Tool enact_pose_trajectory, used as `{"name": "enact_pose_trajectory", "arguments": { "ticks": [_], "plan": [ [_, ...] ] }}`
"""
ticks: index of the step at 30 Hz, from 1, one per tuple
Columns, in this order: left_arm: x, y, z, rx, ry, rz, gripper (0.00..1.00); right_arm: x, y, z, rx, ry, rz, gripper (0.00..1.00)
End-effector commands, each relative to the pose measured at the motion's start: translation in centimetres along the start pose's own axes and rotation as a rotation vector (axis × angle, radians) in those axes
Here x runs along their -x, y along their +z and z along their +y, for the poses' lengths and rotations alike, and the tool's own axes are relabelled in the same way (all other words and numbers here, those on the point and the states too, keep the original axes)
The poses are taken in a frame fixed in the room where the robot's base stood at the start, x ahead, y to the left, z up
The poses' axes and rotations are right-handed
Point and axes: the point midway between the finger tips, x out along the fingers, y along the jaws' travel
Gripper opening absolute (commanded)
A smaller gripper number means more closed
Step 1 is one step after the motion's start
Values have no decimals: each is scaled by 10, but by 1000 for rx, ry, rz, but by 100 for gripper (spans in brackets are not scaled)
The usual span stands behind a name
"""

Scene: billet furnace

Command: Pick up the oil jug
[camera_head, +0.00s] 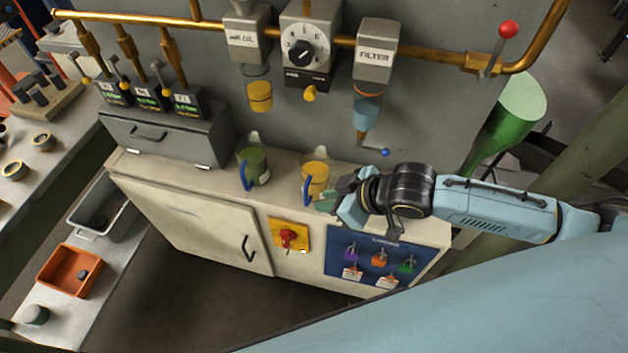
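Two jugs with blue handles stand upright on the cream cabinet top (217,181). One is a green jug (257,165); the other, to its right, is a yellow jug (316,176). I cannot read a label saying which is the oil jug. My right gripper (330,201) reaches in from the right, with its fingertips close beside the yellow jug's lower right side. I cannot tell whether they touch it, or how far apart the fingers are. My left gripper is not in view.
Above the jugs hang an oil unit (247,37), a dial box (310,38) and a filter unit (375,55) on a copper pipe. A grey box (166,136) stands at the left. The cabinet front has a red switch (289,237) and a blue panel (349,268).

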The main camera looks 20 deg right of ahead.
Motion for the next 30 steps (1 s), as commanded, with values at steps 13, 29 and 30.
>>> {"name": "enact_pose_trajectory", "arguments": {
  "ticks": [13,29,30],
  "plan": [
    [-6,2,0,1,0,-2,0,-32,8,40,-19,7,7,22],
    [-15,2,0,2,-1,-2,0,-95,8,39,-16,7,6,22],
    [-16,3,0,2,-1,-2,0,-102,8,39,-16,7,6,22]
  ]
}}
